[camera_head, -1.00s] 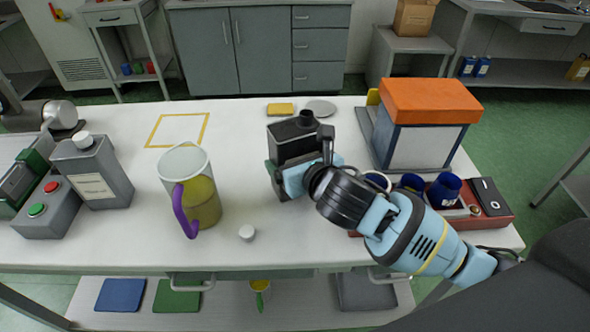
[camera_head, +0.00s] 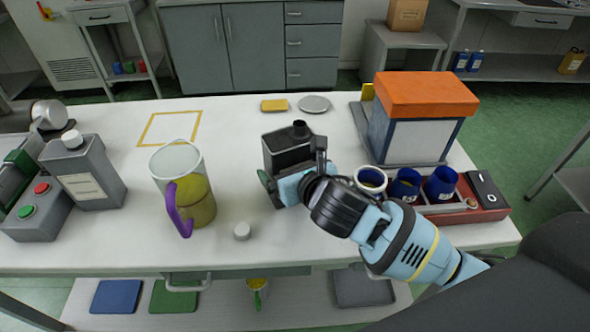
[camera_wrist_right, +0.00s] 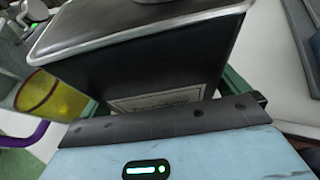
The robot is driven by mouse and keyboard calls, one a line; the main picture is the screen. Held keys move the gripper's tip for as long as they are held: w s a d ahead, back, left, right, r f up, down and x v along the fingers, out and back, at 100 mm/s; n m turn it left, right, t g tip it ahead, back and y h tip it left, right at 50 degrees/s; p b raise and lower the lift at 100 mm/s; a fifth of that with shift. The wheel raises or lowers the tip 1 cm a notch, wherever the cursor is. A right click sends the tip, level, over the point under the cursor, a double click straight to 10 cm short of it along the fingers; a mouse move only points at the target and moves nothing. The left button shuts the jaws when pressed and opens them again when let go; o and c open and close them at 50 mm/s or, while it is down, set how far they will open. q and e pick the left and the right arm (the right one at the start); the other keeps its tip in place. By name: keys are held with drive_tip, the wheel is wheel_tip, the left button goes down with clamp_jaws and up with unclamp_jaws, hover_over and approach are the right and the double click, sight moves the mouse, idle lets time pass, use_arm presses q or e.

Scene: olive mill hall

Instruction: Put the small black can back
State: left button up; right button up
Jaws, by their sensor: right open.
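The small black can (camera_head: 287,152) is upright at the middle of the table, with a dark neck on top. It also fills the upper part of the right wrist view (camera_wrist_right: 150,55), where a pale label shows low on its side. My right gripper (camera_head: 283,184) is at the can's lower part, with green finger parts showing on both sides of it. The jaws are open around the can. The can's foot is partly hidden, so its contact with the table is hard to tell. My left gripper is not in view.
A yellow square outline (camera_head: 170,128) on the table is empty. A grey can (camera_head: 84,172) stands farther left. A red tray (camera_head: 490,214) with blue cups and an orange-topped box (camera_head: 425,95) are right.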

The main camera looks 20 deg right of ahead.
drive_tip(key=p+v, duration=0.1)
drive_tip(key=v, duration=1.1)
drive_tip(key=shift+p, duration=0.3)
